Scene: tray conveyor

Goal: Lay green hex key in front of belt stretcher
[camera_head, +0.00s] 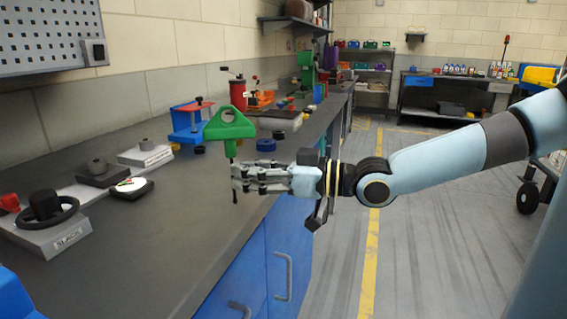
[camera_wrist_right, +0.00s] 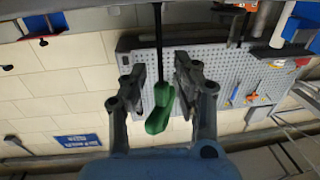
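The green hex key (camera_head: 229,128) has a broad green handle on top and a thin dark shaft pointing down. My right gripper (camera_head: 237,178) reaches in from the right and holds it upright near the bench's front edge, with the fingers just below the handle. In the right wrist view the green handle (camera_wrist_right: 160,108) and dark shaft show between the two fingers (camera_wrist_right: 160,75). No part is clearly named belt stretcher. A grey base marked SLACK with a black wheel (camera_head: 45,210) and a blue frame with a red bar (camera_head: 186,124) stand on the bench. My left gripper is out of view.
The dark bench (camera_head: 150,235) has clear room along its front. A round white dial (camera_head: 131,185), a dark block (camera_head: 99,173), a labelled grey block (camera_head: 146,155) and a blue ring (camera_head: 266,145) lie on it. A red crank device (camera_head: 238,95) stands farther back.

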